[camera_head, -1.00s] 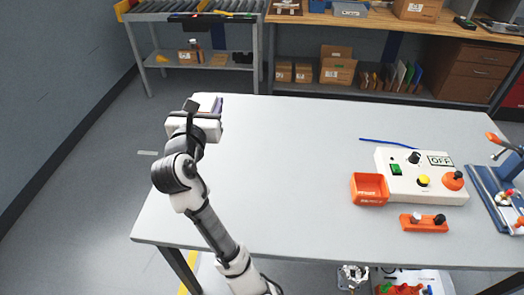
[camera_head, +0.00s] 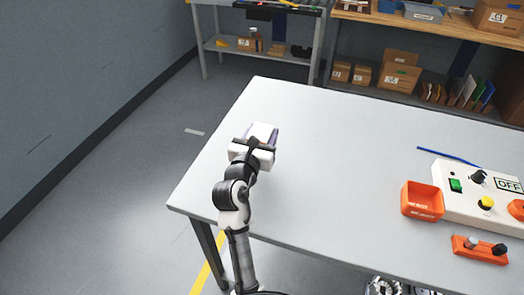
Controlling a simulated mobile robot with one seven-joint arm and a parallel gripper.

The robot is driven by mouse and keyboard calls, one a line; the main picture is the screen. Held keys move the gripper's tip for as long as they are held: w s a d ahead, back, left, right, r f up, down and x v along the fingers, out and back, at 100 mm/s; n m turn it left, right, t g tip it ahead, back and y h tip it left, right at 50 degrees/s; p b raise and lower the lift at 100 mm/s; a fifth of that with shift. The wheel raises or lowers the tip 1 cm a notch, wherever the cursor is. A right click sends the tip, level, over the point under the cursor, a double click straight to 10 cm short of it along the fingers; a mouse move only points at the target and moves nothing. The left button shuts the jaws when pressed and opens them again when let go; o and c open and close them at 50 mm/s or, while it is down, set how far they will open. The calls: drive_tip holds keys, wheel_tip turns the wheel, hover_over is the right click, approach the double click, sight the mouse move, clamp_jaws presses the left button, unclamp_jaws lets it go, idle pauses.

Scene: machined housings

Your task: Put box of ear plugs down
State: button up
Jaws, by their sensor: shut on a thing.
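My gripper (camera_head: 259,146) is over the left part of the grey table (camera_head: 330,140), its hand pointing away toward the far side. It is shut on the box of ear plugs (camera_head: 265,131), which shows as a small white and purple shape just beyond the hand. The hand hides most of the box and the fingertips. I cannot tell whether the box touches the table top.
An orange open bin (camera_head: 422,202), a white control box (camera_head: 470,190), an orange block with knobs (camera_head: 480,249) and a blue strip (camera_head: 448,156) are on the right. The table's middle is clear. Shelving with cardboard boxes (camera_head: 402,72) stands behind.

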drive_tip(key=shift+f+b, duration=1.9)
drive_tip(key=shift+f, duration=0.2)
drive_tip(key=shift+f, duration=0.2)
drive_tip(key=o, duration=1)
